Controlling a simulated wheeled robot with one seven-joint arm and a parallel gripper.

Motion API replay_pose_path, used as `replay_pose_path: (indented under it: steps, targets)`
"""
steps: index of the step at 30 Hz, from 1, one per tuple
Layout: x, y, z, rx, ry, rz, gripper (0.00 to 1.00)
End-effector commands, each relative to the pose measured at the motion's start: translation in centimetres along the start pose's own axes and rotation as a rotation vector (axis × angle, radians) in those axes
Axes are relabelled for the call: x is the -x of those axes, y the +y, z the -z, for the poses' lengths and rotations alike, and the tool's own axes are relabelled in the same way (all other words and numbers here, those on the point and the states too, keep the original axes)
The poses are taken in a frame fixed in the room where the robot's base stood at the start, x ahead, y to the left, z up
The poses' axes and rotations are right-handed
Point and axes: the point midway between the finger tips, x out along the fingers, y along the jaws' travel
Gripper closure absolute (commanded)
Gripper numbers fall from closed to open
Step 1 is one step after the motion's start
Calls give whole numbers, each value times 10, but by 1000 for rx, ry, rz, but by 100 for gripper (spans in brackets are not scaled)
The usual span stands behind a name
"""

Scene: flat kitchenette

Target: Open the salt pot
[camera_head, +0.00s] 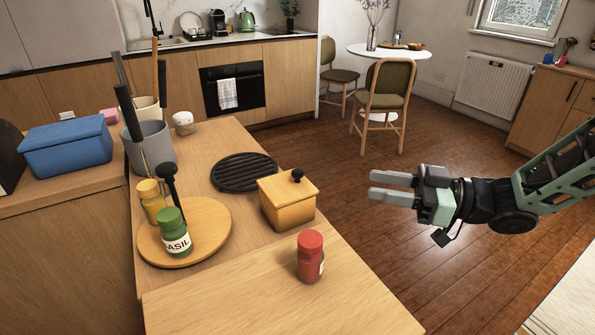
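A square wooden pot with a flat lid (287,205) stands on the wooden counter, right of the middle. It looks like the salt pot, though no label shows. Its lid sits on top and is shut, with a small round black knob (297,175) near the lid's far right edge. My gripper (372,185) is right of the pot, in the air past the counter's edge. Its two grey fingers point left towards the pot, with a gap between them. It is empty and touches nothing.
A red-capped jar (310,258) stands in front of the pot. A black round trivet (243,172) lies behind it. Left is a round wooden board (207,256) with a green basil jar (173,234) and a yellow jar (151,201). A grey utensil holder (152,150) stands farther back.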

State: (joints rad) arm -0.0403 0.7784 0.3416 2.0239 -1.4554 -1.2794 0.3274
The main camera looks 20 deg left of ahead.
Motion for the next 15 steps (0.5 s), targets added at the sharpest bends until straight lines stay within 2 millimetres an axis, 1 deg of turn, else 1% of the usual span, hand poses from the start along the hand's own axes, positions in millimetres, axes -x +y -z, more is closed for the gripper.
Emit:
replay_pose_path:
  steps: [1,15]
  targets:
    - [-9,-1,1,0,0,5,62]
    - [-107,-1,1,0,-1,2,62]
